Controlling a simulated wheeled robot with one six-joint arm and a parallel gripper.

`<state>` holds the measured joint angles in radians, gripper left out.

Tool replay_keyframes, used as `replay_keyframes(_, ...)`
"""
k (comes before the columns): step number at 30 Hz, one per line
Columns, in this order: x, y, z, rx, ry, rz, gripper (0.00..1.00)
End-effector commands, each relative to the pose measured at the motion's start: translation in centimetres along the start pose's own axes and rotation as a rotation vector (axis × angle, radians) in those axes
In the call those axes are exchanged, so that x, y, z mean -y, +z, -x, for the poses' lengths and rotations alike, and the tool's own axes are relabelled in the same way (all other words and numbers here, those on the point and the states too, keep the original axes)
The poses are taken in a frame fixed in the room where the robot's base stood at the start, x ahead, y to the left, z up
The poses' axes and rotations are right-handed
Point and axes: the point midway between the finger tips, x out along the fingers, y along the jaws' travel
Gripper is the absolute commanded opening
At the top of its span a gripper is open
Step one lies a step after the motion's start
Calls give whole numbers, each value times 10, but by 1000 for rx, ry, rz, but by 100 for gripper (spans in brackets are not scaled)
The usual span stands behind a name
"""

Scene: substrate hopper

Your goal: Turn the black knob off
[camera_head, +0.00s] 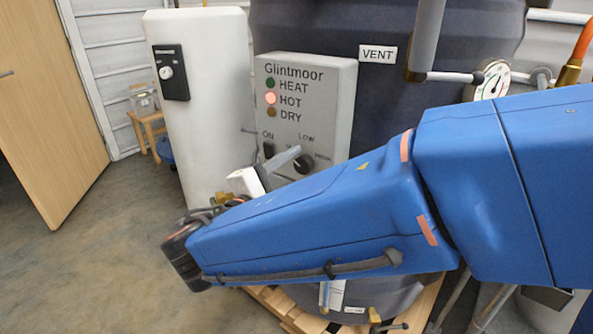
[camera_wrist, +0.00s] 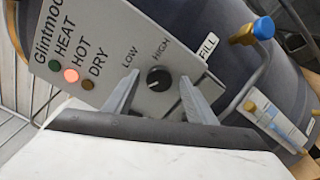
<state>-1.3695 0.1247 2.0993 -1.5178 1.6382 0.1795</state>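The black knob (camera_wrist: 159,79) is on the grey Glintmoor panel (camera_wrist: 105,45), near the words LOW and HIGH. It also shows in the head view (camera_head: 303,163), partly behind my arm and a finger. A small pale mark shows on its face, too small to read surely. My gripper (camera_wrist: 158,78) is open in front of the panel, one finger to each side of the knob. I see gaps between the fingers and the knob. In the head view my gripper (camera_head: 281,159) is at the panel's lower part. The HOT lamp (camera_wrist: 71,76) glows red; the HEAT and DRY lamps look dark.
A black switch (camera_head: 268,150) marked ON is left of the knob. The panel is on a dark tank (camera_head: 320,25) beside a white cylinder (camera_head: 205,90). A blue-capped valve pipe (camera_wrist: 264,28) stands right of the panel in the wrist view. Floor at left is clear.

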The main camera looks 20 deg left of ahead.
Motion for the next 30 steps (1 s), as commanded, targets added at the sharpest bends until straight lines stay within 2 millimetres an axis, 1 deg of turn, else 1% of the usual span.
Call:
replay_keyframes(7,0,0,1,1,0,-2,51)
replay_keyframes(11,-1,0,8,0,2,-2,51)
replay_keyframes(14,-1,0,21,-2,2,-2,51)
replay_keyframes(17,-1,-1,38,-3,2,-2,51)
replay_keyframes(30,0,-1,120,-3,2,-1,51)
